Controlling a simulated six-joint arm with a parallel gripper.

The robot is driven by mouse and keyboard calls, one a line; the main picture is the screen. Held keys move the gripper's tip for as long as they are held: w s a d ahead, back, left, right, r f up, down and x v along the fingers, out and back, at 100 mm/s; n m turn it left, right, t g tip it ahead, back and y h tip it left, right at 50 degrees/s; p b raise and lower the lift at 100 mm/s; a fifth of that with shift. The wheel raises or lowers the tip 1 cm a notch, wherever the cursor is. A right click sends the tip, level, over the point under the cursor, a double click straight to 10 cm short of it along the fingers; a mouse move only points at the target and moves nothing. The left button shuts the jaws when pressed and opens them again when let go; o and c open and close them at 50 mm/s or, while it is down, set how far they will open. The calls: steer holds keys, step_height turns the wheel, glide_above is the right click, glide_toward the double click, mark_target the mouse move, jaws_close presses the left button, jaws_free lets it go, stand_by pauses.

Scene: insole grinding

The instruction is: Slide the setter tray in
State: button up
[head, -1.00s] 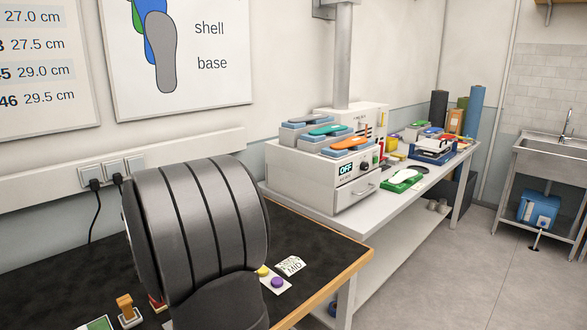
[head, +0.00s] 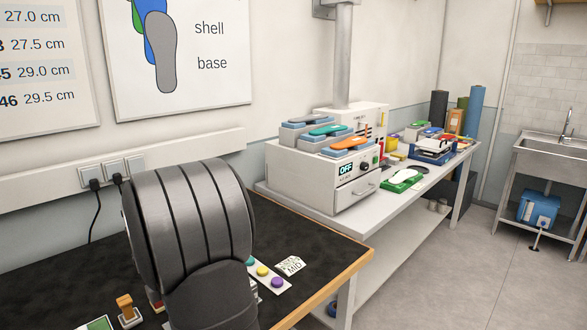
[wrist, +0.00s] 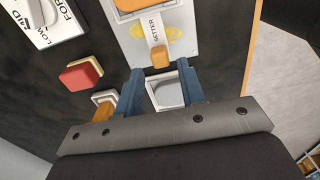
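In the wrist view, the setter tray (wrist: 179,52) is a pale plate at the top, marked "SETTER" on a strip. A small orange-brown knob (wrist: 160,58) sits at the near end of that strip. My gripper (wrist: 162,78) has two blue fingers, set apart, pointing towards the tray. The knob lies just beyond the fingertips, roughly between them in the picture; I see no grip on it. In the head view my dark grey arm hides the gripper and the tray.
In the wrist view, a white-framed grey square (wrist: 166,91) shows between the fingers. A red block (wrist: 81,75) and a wooden stamp-like piece (wrist: 104,104) are at left. In the head view, a card with coloured dots (head: 268,276) lies near the bench's wooden edge (head: 336,275).

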steer(key=shift+f, duration=2.6)
steer(key=shift+r, duration=0.15)
steer(key=c, duration=0.6)
steer(key=shift+o, duration=0.2)
steer(key=shift+w+d, duration=3.05)
steer(key=shift+w, duration=0.05)
steer(key=o, duration=0.6)
steer(key=shift+c, duration=0.2)
steer(key=shift+r, duration=0.1)
steer(key=shift+r, duration=3.4)
